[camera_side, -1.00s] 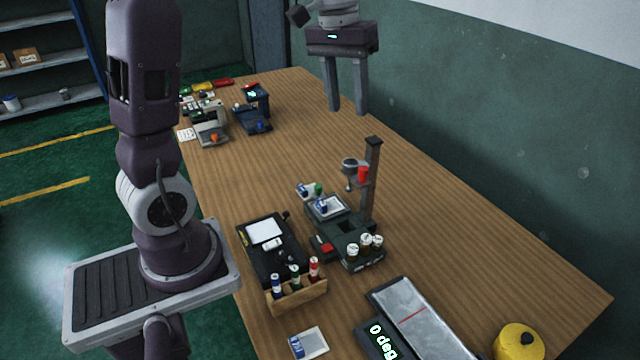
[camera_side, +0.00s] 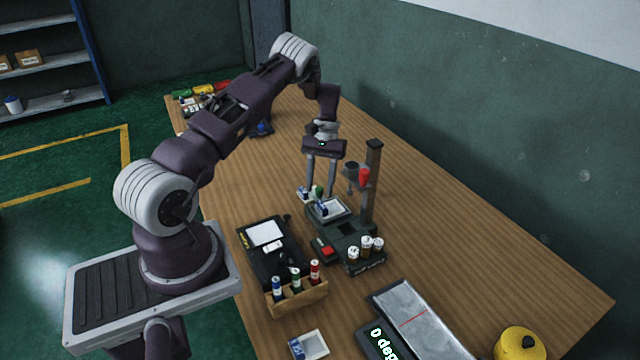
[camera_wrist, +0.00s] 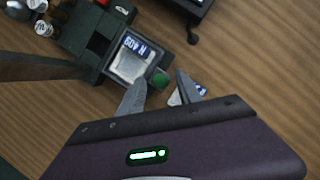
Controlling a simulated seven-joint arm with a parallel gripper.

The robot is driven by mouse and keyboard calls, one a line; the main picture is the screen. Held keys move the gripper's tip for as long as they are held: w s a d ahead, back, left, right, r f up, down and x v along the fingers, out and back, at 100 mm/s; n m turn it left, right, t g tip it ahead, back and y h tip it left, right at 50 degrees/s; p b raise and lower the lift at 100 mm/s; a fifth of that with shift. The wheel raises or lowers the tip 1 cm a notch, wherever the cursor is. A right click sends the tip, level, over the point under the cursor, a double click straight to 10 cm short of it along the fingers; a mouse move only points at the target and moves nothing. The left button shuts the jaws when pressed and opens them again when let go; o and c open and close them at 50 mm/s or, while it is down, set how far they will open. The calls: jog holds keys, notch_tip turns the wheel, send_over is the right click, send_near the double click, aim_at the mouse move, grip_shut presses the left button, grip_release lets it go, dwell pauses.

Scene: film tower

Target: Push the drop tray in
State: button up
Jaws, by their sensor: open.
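The film tower (camera_side: 372,180) stands mid-table, with a dark base, an upright post and a red part on its arm. A pale square tray (camera_side: 335,209) with a blue label sits at the far end of the base; I take it as the drop tray. My gripper (camera_side: 320,190) is open and empty, fingers down, just beyond the tray near the green knob. In the wrist view the fingertips (camera_wrist: 158,76) lie either side of that knob; contact cannot be told.
A small blue-labelled card or tray (camera_wrist: 187,94) lies beside my fingers. Several white-capped bottles (camera_side: 366,246) stand at the tower's near end. A black device (camera_side: 263,255) and a wooden vial rack (camera_side: 297,298) stand left of it.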

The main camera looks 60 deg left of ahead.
grip_shut()
dwell(1.4)
